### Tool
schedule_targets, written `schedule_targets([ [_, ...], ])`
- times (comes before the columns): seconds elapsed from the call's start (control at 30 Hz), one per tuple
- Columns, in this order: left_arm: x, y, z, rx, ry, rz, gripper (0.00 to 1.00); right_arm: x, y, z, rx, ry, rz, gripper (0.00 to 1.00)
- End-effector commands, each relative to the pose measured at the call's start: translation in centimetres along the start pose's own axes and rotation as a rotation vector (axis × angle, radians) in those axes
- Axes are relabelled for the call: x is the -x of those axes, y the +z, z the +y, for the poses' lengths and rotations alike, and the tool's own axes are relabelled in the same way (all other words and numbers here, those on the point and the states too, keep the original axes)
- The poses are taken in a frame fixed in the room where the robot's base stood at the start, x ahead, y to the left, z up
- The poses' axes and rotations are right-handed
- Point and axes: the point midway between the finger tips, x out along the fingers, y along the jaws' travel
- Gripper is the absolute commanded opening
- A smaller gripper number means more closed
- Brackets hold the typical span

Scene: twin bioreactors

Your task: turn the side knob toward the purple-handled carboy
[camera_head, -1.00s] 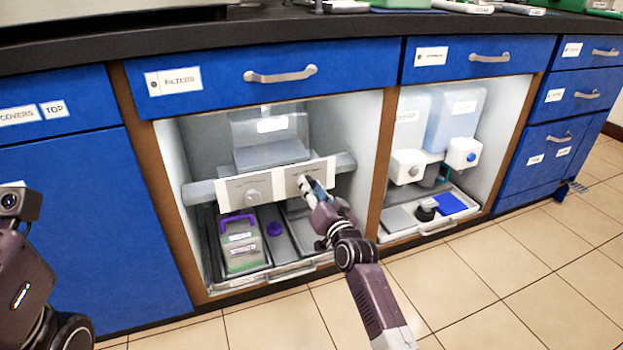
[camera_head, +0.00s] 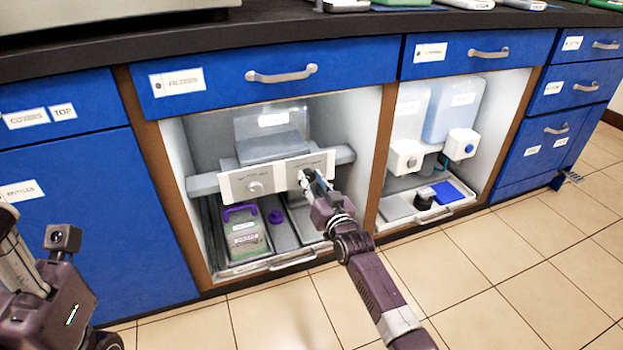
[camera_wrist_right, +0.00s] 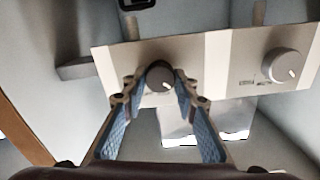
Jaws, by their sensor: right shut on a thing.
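A white panel (camera_head: 232,187) in the left open cabinet bay carries two round knobs side by side. My right gripper (camera_head: 307,178) is shut on the right-hand knob in the head view. In the right wrist view that gripped dark grey knob (camera_wrist_right: 158,76) sits between the two blue-padded fingers, with a pale mark at its lower right. The other knob (camera_wrist_right: 282,64) is free; it also shows in the head view (camera_head: 255,188). The purple-handled carboy (camera_head: 243,236) stands below the panel at the left. My left arm shows at the lower left edge; its fingers cannot be seen.
A purple cap (camera_head: 275,217) shows right of the carboy, above the tray (camera_head: 268,266). The right bay holds two containers with white dispensers (camera_head: 405,157) and a blue item (camera_head: 447,192). Blue drawers (camera_head: 230,78) run above the bays. The tiled floor (camera_head: 500,280) in front is clear.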

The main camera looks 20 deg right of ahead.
Motion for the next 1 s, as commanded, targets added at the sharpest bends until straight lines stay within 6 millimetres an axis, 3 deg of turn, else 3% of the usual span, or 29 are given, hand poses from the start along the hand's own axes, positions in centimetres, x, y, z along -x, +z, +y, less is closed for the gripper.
schedule_targets([
  [0.1, 0.0, 0.0, 0.0, 0.0, 0.0, 0.0, 0.4, 0.0, 0.1, 0.1, 0.003, 0.001, -0.001, 0.03],
  [0.13, 0.0, 0.0, 0.0, 0.0, 0.0, 0.0, 0.4, 0.0, 0.1, 0.1, 0.003, 0.001, -0.001, 0.28],
  [0.3, 0.0, 0.0, 0.0, 0.001, 0.0, 0.0, 0.4, 0.0, 0.1, 0.1, 0.002, 0.001, -0.001, 0.44],
  [0.67, 0.0, 0.0, 0.0, -0.001, 0.0, 0.001, 0.4, 0.5, 0.1, 0.0, 0.0, 0.0, -0.001, 0.44],
  [0.87, 0.0, 0.0, 0.0, 0.0, 0.0, 0.001, 0.4, 3.0, 0.1, 0.1, 0.0, 0.001, -0.002, 0.44],
  [1.0, 0.0, 0.0, 0.0, 0.0, 0.0, 0.001, 0.4, 5.7, 0.2, 0.1, 0.001, 0.001, -0.003, 0.44],
])
